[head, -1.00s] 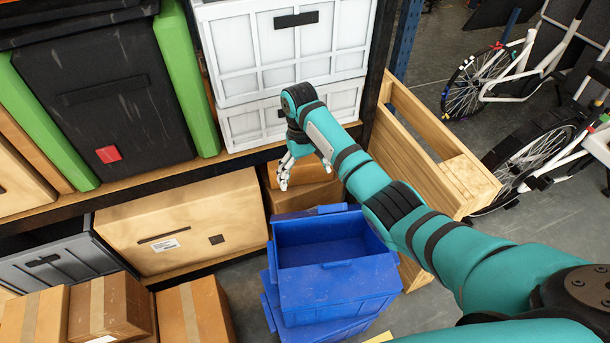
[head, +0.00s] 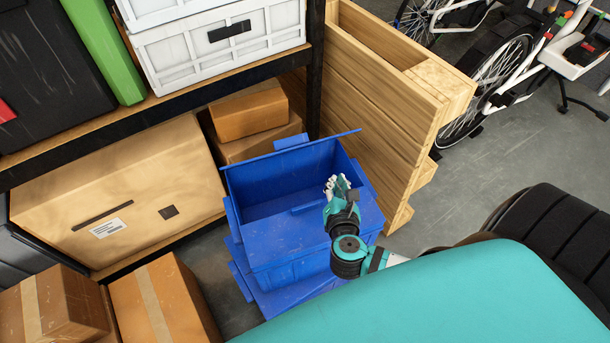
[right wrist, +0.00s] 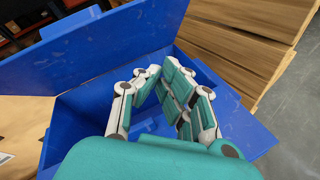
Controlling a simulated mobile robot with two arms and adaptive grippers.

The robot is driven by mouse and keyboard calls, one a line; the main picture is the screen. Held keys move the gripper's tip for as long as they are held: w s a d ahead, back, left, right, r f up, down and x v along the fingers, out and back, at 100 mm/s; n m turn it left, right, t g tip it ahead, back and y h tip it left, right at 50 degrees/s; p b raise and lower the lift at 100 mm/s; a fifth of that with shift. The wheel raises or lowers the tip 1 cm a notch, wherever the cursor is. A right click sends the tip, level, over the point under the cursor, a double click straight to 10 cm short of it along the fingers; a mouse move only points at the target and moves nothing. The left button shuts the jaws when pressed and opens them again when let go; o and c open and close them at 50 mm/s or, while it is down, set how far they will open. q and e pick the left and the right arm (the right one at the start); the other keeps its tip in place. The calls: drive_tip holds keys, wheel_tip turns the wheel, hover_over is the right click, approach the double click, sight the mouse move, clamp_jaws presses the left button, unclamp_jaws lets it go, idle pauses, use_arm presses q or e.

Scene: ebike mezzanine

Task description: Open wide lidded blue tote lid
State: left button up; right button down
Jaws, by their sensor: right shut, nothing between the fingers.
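The wide blue tote (head: 283,262) stands on top of another blue tote on the floor, in front of the shelf. Its rear lid panel (head: 247,172) stands raised along the back edge, and the inside shows dark blue and looks empty. The front panel (head: 303,228) lies over the near part of the opening. My right gripper (head: 340,186) is over the tote's right part, shut and empty. In the right wrist view the fingers (right wrist: 165,75) are over the tote, with the raised panel (right wrist: 110,50) beyond them. My left gripper is not in view.
A wooden crate (head: 385,95) stands close at the tote's right. Cardboard boxes (head: 165,300) stand at the lower left, and a large box (head: 120,190) sits on the low shelf. White crates (head: 220,50) are above. Open floor (head: 480,195) lies at the right.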

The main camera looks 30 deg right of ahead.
sight(286, 146)
drive_tip(key=s+a+n+t+y+b, duration=0.2)
drive_tip(key=s+a+n+t+y, duration=0.15)
drive_tip(key=a+n, duration=0.4)
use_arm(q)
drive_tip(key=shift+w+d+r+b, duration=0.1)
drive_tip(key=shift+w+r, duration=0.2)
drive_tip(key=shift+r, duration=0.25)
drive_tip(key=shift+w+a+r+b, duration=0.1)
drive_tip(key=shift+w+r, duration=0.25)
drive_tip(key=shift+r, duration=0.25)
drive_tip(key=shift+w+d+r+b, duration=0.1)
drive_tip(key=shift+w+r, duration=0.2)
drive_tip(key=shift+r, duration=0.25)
use_arm(e)
drive_tip(key=w+d+r+n, duration=0.2)
drive_tip(key=w+d, duration=0.1)
drive_tip(key=w, duration=0.9)
drive_tip(key=shift+d+y, duration=0.35)
drive_tip(key=shift+d, duration=0.05)
drive_tip(key=shift+r, duration=0.1)
drive_tip(key=shift+w, duration=0.1)
